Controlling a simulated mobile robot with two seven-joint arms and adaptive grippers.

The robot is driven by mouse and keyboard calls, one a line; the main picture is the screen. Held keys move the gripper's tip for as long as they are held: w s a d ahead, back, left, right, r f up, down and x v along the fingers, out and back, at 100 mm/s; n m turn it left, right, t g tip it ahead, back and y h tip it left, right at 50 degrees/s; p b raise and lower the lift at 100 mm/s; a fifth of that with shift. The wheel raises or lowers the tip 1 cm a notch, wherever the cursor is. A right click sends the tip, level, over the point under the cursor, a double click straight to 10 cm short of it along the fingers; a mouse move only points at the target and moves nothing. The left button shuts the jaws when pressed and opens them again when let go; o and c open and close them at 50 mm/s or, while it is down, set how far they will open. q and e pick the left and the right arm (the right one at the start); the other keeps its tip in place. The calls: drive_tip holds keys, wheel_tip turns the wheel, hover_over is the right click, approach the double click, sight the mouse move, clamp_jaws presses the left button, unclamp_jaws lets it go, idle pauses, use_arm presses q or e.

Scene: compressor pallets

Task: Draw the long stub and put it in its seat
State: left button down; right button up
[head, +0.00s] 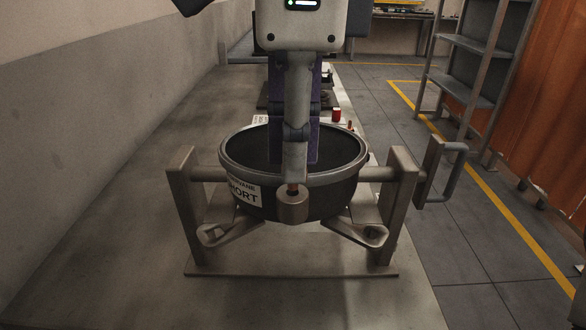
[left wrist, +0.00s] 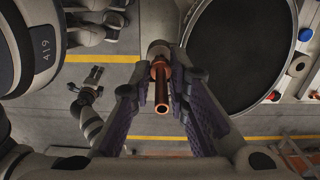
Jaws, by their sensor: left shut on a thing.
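In the left wrist view a copper-coloured tube stub (left wrist: 161,88) with a collar lies between the purple-padded fingers of my left gripper (left wrist: 160,90), which is shut on it. A grey round boss (left wrist: 157,50) is at the stub's far end; whether the stub is inside it, I cannot tell. In the head view my left gripper (head: 296,150) points down at the front of the black drum (head: 345,190). Only a bit of reddish copper shows below it, directly above the grey boss (head: 293,206). The drum's label reads SHORT, partly covered.
The drum sits in a grey metal stand (head: 180,215) with a handle (head: 445,172) at its right. Red cylinders (head: 336,115) stand behind it. A grey shelf (head: 470,70) is at the right. A banded arm (left wrist: 90,120), possibly my right one, hangs in the left wrist view.

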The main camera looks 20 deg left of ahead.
use_arm(q)
drive_tip(key=shift+r, duration=2.05)
